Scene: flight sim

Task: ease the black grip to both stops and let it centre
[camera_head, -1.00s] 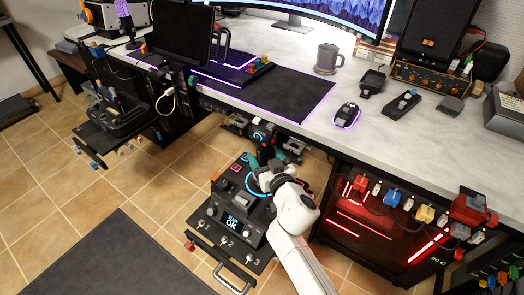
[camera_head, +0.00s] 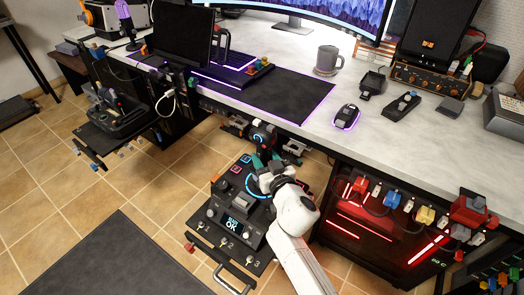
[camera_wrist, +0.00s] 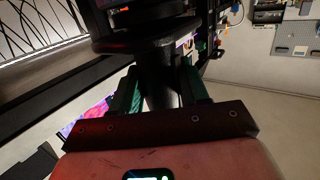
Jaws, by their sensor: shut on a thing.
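The black grip (camera_head: 263,138) stands on a black control box (camera_head: 225,250) below the desk's front edge. The grip has a round, blue-ringed detail on its head. My gripper (camera_head: 266,161) reaches in from the lower right, with its green fingers around the lower part of the grip. In the wrist view, the grip's dark shaft (camera_wrist: 158,82) stands between the two green fingers of my gripper (camera_wrist: 160,90), which are shut on it. A wider dark head sits above the fingers. My wrist hides part of the grip's foot.
The desk (camera_head: 300,112) edge lies just behind the grip, with metal brackets under it. A red-lit computer case (camera_head: 375,225) stands to the right of my arm. The box has toggles, a display reading OK and a front handle (camera_head: 235,280). A second control unit (camera_head: 115,115) is at left.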

